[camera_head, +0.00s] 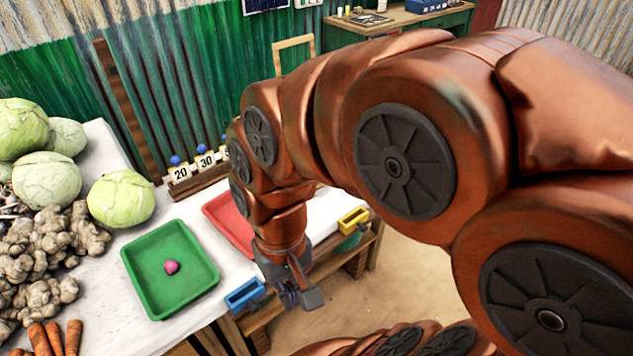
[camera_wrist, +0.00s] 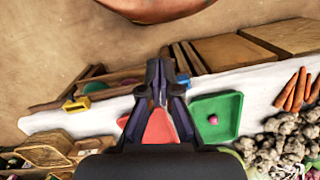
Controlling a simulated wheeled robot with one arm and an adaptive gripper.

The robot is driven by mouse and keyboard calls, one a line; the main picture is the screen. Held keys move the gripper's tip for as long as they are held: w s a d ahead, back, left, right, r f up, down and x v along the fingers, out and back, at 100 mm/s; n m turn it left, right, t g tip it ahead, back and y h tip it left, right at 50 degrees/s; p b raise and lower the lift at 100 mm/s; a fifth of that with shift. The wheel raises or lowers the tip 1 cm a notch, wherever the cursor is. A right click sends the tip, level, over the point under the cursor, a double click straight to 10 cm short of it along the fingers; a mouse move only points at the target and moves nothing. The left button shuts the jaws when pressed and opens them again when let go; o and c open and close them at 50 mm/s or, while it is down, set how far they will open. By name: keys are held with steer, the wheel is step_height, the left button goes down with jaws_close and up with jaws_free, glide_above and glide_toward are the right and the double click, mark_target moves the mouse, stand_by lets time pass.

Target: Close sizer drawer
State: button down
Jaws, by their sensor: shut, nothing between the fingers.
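A wooden drawer-like compartment (camera_head: 262,318) juts from under the table's front edge, just below my gripper. In the wrist view, a long wooden frame (camera_wrist: 100,78) sticks out past the table edge. I cannot tell for certain which part is the sizer drawer, or how far it is open. My gripper (camera_head: 302,291) points down in front of the table edge, right of the blue block. It is shut and empty, and its fingers also show in the wrist view (camera_wrist: 161,72). My arm hides part of the table front.
A blue block (camera_head: 245,295) and a yellow block (camera_head: 352,220) sit along the table edge. A green tray (camera_head: 140,262) holds a small pinkish-red item (camera_head: 171,267). A red tray (camera_head: 222,215) is partly behind my arm. Cabbages (camera_head: 121,198) and roots crowd the left. Sandy floor is open in front.

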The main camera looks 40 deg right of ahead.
steer(key=w+d+f+m+t+y+b, duration=0.1)
steer(key=w+d+f+m+t+b, duration=0.25)
steer(key=w+d+m, duration=0.4)
steer(key=w+d+f+m+t+y+b, duration=0.1)
steer(key=w+d+f+m+t+b, duration=0.1)
steer(key=w+d+m+b, duration=0.55)
steer(key=w+d+f+m+t+h+b, duration=0.1)
steer(key=d+f+m+t, duration=0.1)
steer(key=d+m, duration=0.8)
steer(key=w+d+f+m+t+h+b, duration=0.2)
steer(key=d+f+m, duration=0.1)
steer(key=d+m, duration=0.8)
steer(key=w+f, duration=0.1)
steer(key=f, duration=0.1)
steer(key=w+d+f+n, duration=0.1)
steer(key=w+f, duration=0.1)
steer(key=w+f+n, duration=0.1)
steer(key=w+f, duration=0.1)
steer(key=shift+w+d+f, duration=0.2)
steer(key=shift+d+f, duration=0.05)
steer(key=shift+f, duration=0.15)
steer(key=w, duration=0.1)
steer(key=w+f, duration=0.1)
steer(key=w, duration=0.1)
steer(key=shift+w, duration=0.6)
steer(key=shift+d, duration=0.1)
